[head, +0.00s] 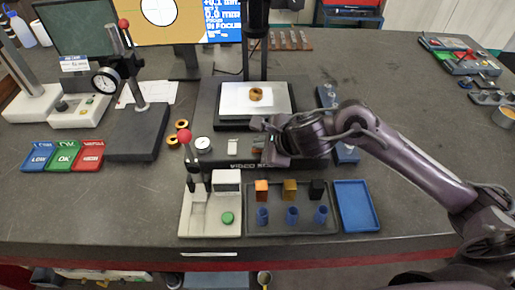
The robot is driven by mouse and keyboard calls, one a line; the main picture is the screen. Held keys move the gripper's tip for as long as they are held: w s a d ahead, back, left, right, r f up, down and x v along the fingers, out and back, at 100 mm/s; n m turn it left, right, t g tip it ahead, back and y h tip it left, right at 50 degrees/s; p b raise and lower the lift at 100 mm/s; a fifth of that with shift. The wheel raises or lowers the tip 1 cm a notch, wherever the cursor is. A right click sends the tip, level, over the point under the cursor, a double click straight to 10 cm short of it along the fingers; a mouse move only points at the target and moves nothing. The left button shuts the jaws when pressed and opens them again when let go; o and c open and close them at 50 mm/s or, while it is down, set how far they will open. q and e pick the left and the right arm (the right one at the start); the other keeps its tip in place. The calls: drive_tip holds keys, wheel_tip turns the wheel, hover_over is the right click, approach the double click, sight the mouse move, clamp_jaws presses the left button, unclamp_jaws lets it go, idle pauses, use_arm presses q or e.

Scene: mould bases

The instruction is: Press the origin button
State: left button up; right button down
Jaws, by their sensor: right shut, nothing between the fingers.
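My right gripper (262,140) is shut and empty. It hovers over the middle of the table, in front of the white stage (232,98) of the video scope. I cannot read a label for an origin button on any device. A round green button (227,218) sits on the beige comparator base (208,225), to the front left of my right gripper and apart from it. A grey-white unit (75,112) at the left also carries small coloured buttons, too small to read. My left gripper is not in view.
A dark tray (330,228) with small blocks and blue cups stands at the front, with an empty blue tray (357,207) beside it. A dial gauge stand (137,132) and three coloured bins (62,156) are at left. The right tabletop is mostly clear.

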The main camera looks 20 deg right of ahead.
sight(261, 151)
drive_tip(key=shift+f+b, duration=0.25)
drive_tip(key=shift+b, duration=0.05)
drive_tip(key=shift+r, duration=0.1)
idle(0.5)
drive_tip(key=shift+r+p, duration=0.45)
drive_tip(key=shift+r, duration=0.2)
drive_tip(key=shift+r+p, duration=1.85)
drive_tip(key=shift+r, duration=0.75)
drive_tip(key=shift+f, duration=0.1)
